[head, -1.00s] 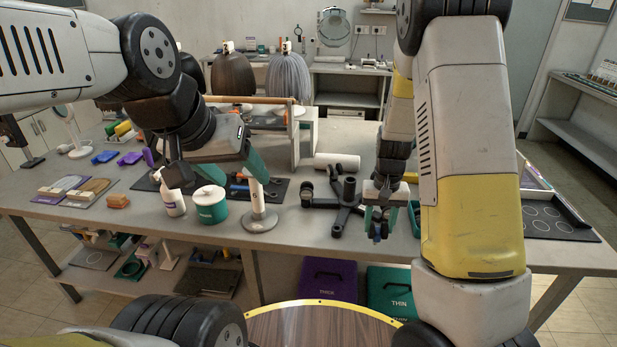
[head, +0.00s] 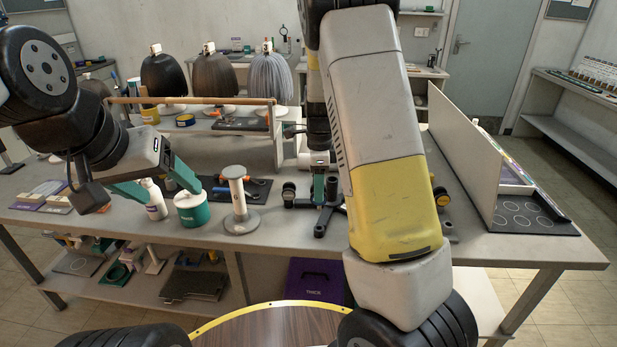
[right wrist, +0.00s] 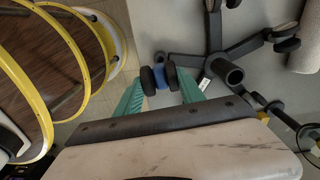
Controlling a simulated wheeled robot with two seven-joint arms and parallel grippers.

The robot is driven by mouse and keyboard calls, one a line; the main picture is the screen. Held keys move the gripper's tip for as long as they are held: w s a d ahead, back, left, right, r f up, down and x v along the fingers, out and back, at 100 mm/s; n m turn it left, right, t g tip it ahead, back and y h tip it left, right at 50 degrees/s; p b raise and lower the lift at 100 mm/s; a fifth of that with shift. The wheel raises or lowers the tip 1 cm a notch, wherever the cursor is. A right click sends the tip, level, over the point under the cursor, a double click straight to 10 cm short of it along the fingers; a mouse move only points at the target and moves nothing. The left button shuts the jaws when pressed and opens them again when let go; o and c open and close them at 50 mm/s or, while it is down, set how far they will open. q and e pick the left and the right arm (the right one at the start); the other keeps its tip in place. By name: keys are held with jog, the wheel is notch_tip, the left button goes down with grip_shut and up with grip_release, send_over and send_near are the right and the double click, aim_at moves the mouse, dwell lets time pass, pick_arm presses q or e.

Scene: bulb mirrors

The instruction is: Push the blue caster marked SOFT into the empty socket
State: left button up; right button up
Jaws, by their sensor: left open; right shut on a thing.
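The blue caster (right wrist: 160,76) with two black wheels is between the green fingers of my right gripper (right wrist: 162,92), which is shut on it. Its SOFT marking is not readable. Just beyond it, in the right wrist view, is the bare end of a leg (right wrist: 178,60) of the black star-shaped base; I cannot tell whether they touch. The base also shows in the head view (head: 303,203), partly hidden by my right arm. There my right gripper (head: 321,193) is over the base. My left gripper (head: 172,189) is open and empty near a white bottle and a green jar.
The white bottle (head: 154,203), green jar (head: 190,209) and grey-white stand (head: 238,202) are left of the base. A tall pale panel (head: 462,150) stands to the right.

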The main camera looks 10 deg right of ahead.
jog(key=shift+f, duration=0.1)
jog(key=shift+f, duration=2.85)
jog(key=shift+f, duration=1.8)
jog(key=o, duration=1.5)
jog(key=o, duration=0.5)
jog(key=shift+c, duration=0.2)
jog(key=shift+r, duration=3)
